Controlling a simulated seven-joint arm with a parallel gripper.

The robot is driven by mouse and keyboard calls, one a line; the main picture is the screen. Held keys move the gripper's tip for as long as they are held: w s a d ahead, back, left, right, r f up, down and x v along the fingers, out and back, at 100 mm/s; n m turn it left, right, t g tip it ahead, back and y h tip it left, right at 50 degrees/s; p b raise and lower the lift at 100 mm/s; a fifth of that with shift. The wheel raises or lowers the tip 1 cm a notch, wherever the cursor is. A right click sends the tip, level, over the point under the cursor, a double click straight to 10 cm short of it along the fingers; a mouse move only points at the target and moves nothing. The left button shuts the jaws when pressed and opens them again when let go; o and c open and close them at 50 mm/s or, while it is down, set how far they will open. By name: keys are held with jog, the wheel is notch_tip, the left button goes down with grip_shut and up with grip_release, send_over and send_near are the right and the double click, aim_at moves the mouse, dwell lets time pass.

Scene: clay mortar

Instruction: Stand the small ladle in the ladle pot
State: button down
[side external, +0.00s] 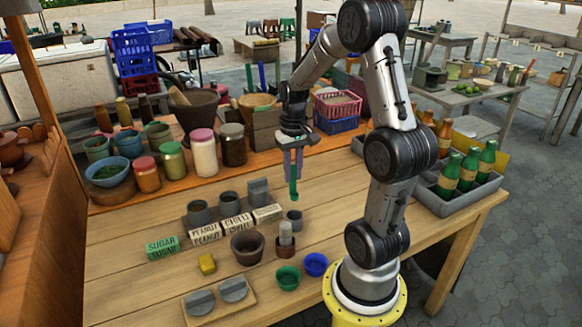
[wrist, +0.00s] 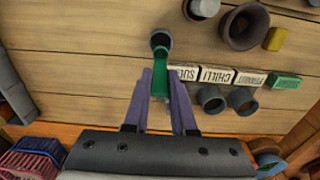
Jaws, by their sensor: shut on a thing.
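My gripper (side external: 293,168) is shut on a green piece that I take to be the small ladle (side external: 294,188), which hangs upright below the fingers. In the wrist view the green ladle (wrist: 157,76) shows between the two purple-grey fingers (wrist: 160,92); part of it is hidden by them. A small grey pot (side external: 294,214), likely the ladle pot, stands on the table below it. In the side view a small gap shows between the ladle's lower end and the pot. In the wrist view the pot (wrist: 161,36) shows just beyond the ladle's end.
Lettered blocks (side external: 237,225) and grey cups stand left. Jars line the back shelf; a bottle crate (side external: 455,201) stands right.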

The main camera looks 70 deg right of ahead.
aim_at(293, 193)
jog(key=shift+f, duration=4.2)
jog(key=c, duration=0.7)
grip_release()
jog(key=shift+o, duration=0.2)
jog(key=shift+r, duration=0.1)
notch_tip(293, 193, up, 14)
jog(key=shift+a+f, duration=0.1)
jog(key=shift+f, duration=0.1)
